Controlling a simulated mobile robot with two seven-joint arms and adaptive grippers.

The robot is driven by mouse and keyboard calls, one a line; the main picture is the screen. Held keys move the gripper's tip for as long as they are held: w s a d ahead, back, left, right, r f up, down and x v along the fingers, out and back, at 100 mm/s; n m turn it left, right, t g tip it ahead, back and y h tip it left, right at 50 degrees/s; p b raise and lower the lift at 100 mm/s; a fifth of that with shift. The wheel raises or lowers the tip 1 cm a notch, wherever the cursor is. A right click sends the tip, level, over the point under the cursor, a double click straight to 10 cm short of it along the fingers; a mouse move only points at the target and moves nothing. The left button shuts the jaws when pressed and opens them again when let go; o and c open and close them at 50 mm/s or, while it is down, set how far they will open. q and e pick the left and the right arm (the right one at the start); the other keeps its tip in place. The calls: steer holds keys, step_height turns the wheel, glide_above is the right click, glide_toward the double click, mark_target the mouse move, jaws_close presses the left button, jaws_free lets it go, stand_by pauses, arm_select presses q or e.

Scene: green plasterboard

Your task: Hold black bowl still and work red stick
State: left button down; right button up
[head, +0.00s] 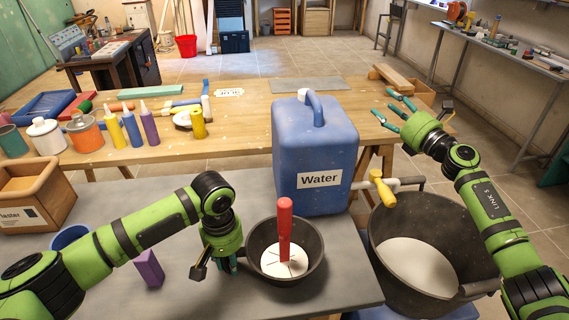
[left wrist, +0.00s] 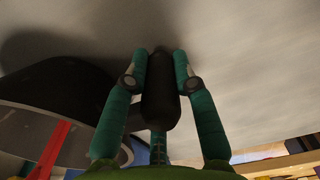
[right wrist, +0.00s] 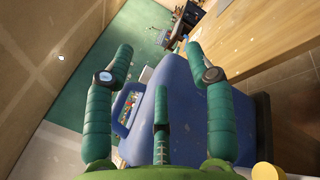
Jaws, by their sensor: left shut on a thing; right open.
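The black bowl (head: 318,271) stands on the grey table with white material inside, marked with dark lines. The red stick (head: 285,225) stands nearly upright in it, its lower end in the white material. My left gripper (head: 227,264) is at the bowl's left side. In the left wrist view its fingers (left wrist: 160,65) are shut on a dark rounded grip, which looks like the bowl's handle; the join is unclear. The stick (left wrist: 54,150) also shows there. My right gripper (head: 384,104) is open and empty in the air, right of the water container and away from the stick.
The blue water container (head: 290,150) stands right behind the bowl, with a yellow-handled tap (head: 380,187) at its right. A large black tub (head: 455,225) is at right. A purple block (head: 149,268) and blue cup (head: 68,236) are left. Several bottles stand on the wooden table (head: 245,115).

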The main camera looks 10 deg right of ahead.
steer(key=a+r+n+y, duration=0.1)
steer(key=a, duration=0.2)
steer(key=a+r+n+g+y, duration=0.1)
steer(key=a+r+n+y, duration=0.1)
steer(key=a, duration=0.1)
steer(key=a+r+n+g+y, duration=0.1)
steer(key=a+r+y, duration=0.1)
steer(key=a, duration=0.1)
steer(key=shift+s+a+r+n, duration=0.25)
steer(key=shift+s+a+n, duration=0.05)
steer(key=s+a+r+n+g+y, duration=0.1)
steer(key=s+a+r+n+g, duration=0.25)
steer(key=a, duration=0.35)
steer(key=s+a+r+n+g+y, duration=0.2)
steer(key=s+a+n+g, duration=0.25)
steer(key=a, duration=0.25)
steer(key=s+a+r+n+g+y, duration=0.1)
steer(key=s+a+r+n+g, duration=0.2)
steer(key=a+n+g, duration=0.3)
steer(key=n+g+h, duration=0.2)
steer(key=h, duration=1.4)
glide_above(284, 213)
steer(key=w, duration=0.1)
steer(key=f, duration=1.2)
steer(key=shift+w+f, duration=0.15)
steer(key=shift+w, duration=0.05)
steer(key=shift+d+f, duration=0.15)
steer(key=shift+f, duration=0.45)
step_height(284, 213, down, 11)
steer(key=shift+r, duration=0.1)
